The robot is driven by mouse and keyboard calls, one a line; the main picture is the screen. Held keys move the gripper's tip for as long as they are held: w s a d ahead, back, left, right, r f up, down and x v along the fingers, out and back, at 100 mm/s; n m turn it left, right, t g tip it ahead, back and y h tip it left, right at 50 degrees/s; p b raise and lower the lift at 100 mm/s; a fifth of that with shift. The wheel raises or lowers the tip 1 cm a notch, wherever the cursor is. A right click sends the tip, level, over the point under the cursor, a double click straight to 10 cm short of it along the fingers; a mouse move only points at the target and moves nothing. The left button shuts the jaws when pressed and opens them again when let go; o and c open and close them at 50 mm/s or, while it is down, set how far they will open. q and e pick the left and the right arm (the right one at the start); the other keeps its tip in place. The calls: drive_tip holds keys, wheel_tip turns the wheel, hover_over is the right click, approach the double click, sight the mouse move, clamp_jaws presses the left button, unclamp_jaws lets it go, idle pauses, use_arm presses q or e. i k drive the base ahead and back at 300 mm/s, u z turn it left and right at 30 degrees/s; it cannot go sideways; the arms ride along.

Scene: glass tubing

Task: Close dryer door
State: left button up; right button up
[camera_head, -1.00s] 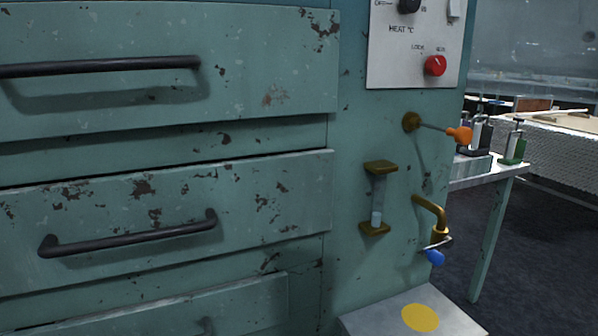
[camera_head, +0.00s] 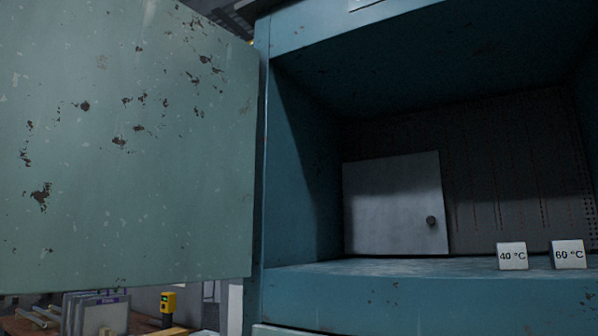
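The dryer door (camera_head: 130,150) is a pale green, chipped metal panel, swung open to the left of the dryer. The dryer (camera_head: 262,180) is a teal cabinet with its chamber exposed. Inside, a grey panel with a small round knob (camera_head: 395,205) stands toward the back. Two white labels, one reading 40 °C (camera_head: 512,257) and one reading 60 °C (camera_head: 569,255), stand near the front of the chamber floor. The outer side of the door and any handle are not clearly shown. Neither of my grippers is in view.
Below the door at the lower left is a bench with upright grey plates (camera_head: 95,312) and a yellow device (camera_head: 168,302). The space directly in front of the chamber opening looks clear.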

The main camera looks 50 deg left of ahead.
sight(128, 128)
drive_tip(key=z, duration=1.35)
drive_tip(key=k, duration=2.55)
drive_tip(key=u, duration=3)
drive_tip(key=k, duration=0.5)
drive_tip(key=z, duration=1.45)
